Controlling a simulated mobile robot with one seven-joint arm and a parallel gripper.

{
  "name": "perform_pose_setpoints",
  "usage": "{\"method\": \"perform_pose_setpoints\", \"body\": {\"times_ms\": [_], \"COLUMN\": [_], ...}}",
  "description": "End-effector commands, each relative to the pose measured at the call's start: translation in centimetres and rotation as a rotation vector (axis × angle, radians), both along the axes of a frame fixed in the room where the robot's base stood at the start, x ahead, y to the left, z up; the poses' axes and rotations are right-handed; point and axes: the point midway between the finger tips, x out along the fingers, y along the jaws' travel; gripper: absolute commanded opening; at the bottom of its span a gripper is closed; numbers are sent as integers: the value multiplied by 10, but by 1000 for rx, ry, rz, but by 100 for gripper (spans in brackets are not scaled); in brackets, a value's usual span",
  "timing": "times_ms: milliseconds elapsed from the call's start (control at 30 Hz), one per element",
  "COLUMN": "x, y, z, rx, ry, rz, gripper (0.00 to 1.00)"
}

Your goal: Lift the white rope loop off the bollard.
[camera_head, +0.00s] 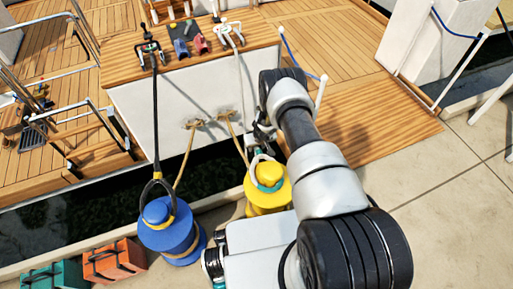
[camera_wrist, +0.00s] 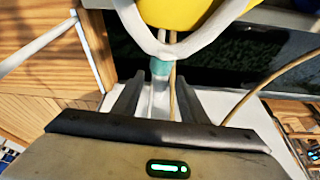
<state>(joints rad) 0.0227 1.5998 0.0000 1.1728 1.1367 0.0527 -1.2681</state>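The white rope loop (camera_head: 254,163) lies around the top of the yellow bollard (camera_head: 268,196), with a teal band on it. In the wrist view the white rope loop (camera_wrist: 147,42) hangs in a V around the yellow bollard (camera_wrist: 185,12), and its two sides meet at a teal band (camera_wrist: 160,67). My gripper (camera_head: 262,143) is right at the loop, over the bollard's boat side. In the wrist view my gripper (camera_wrist: 160,80) has its two fingers apart, with the rope below the teal band running between them. I see gaps beside the rope. The arm hides part of the bollard.
A blue bollard (camera_head: 170,238) with a dark rope loop stands to the left. Orange (camera_head: 115,262) and teal (camera_head: 57,277) boxes sit at lower left. Tan ropes (camera_head: 186,155) run to the white hull (camera_head: 165,95). Dark water (camera_head: 85,215) separates boat and quay.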

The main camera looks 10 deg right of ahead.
Motion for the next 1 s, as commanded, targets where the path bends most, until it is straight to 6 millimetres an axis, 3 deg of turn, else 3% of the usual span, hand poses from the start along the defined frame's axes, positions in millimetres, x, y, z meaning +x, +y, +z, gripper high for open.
{"method": "perform_pose_setpoints", "body": {"times_ms": [467,1000], "x": [0,1], "y": [0,-1], "z": [0,8], "rx": [0,1], "ry": [0,-1], "rz": [-1,-2], "gripper": [0,0]}}
